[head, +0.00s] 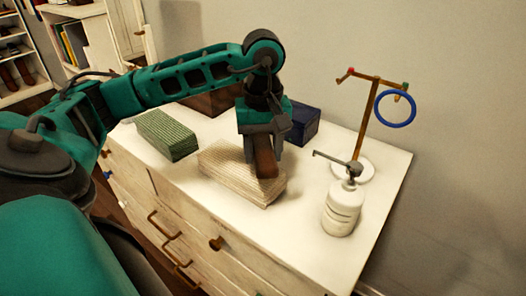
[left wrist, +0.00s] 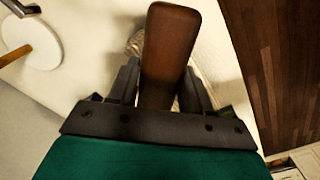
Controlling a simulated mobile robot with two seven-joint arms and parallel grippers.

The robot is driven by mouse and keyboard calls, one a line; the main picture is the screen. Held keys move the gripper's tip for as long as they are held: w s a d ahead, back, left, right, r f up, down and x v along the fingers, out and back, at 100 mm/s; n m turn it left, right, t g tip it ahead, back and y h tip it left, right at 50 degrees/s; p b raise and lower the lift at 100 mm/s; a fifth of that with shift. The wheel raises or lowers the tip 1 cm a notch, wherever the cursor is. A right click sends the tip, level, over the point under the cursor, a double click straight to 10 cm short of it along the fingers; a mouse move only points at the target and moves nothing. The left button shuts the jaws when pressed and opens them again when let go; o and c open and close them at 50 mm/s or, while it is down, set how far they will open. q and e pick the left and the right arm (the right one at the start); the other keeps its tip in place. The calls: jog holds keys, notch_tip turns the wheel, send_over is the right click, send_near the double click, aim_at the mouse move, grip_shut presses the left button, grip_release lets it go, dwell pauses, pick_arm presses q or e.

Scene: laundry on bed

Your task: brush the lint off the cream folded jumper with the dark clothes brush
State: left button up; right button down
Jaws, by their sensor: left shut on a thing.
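The cream folded jumper (head: 232,176) lies on top of the white dresser, in the middle of the head view. My left gripper (head: 264,150) points down over its right part and is shut on the brown clothes brush (head: 266,165). The brush's lower end is at the jumper's upper face; I cannot tell if it touches. In the left wrist view the brush (left wrist: 167,55) stands between the fingers and hides most of the jumper. No lint can be made out. My right gripper is not in view.
A green folded garment (head: 166,135) lies left of the jumper. A dark blue box (head: 304,124) and a brown box (head: 212,101) stand behind. A white pump bottle (head: 342,208) and a stand with a blue ring (head: 396,108) are at right. The dresser's front strip (head: 255,235) is clear.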

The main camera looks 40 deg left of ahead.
pick_arm(q)
jog(key=shift+r+p, duration=0.4)
jog(key=shift+r, duration=0.6)
jog(key=shift+r+p, duration=1)
jog(key=shift+r, duration=0.55)
